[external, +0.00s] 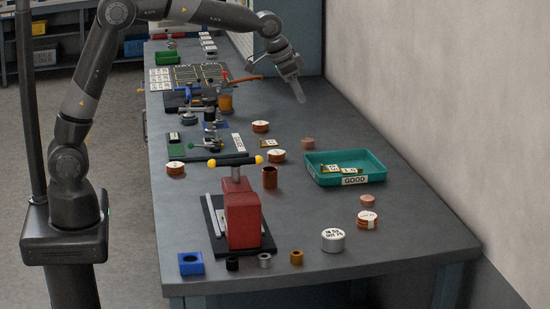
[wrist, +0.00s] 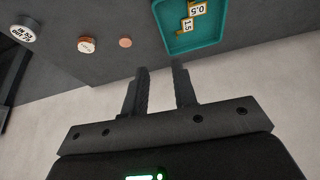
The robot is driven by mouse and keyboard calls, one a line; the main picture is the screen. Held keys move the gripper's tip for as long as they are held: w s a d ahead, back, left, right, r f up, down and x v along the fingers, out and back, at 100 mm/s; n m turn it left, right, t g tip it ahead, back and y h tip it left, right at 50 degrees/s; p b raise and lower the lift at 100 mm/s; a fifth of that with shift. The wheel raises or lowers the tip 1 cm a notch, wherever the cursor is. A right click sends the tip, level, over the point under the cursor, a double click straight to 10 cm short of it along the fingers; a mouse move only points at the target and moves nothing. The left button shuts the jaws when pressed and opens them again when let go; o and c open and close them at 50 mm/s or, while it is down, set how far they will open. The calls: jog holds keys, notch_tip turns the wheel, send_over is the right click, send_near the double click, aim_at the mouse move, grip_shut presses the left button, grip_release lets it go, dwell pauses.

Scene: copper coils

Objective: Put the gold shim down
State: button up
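Two gold shims lie in the teal GOOD tray (external: 372,164), one at the left (external: 329,169) and one further right (external: 351,170). In the wrist view their labels read 0.5 (wrist: 198,9) and 1.5 (wrist: 187,25), inside the tray (wrist: 208,37). Another small gold piece with a white label (external: 269,143) lies on the bench, left of the tray. My gripper (external: 301,97) is raised over the far right of the bench, beyond the tray. In the wrist view my gripper (wrist: 160,70) has its fingers apart with nothing seen between them.
A red press (external: 242,212) stands at the front of the grey bench (external: 420,230). Several copper coils lie around, including one stack (external: 367,220) near a white-topped cylinder (external: 333,240). Fixtures crowd the back left. A wall (external: 440,90) bounds the right side.

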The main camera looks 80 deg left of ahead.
jog(key=s+d+r, duration=0.1)
jog(key=s+r, duration=0.2)
jog(key=s, duration=0.8)
jog(key=s+d+r, duration=0.2)
jog(key=s, duration=0.8)
jog(key=s+f, duration=0.3)
jog(key=s, duration=0.6)
jog(key=s+d+f, duration=0.1)
jog(key=s+f, duration=0.2)
jog(key=s, duration=0.7)
jog(key=shift+t, duration=0.4)
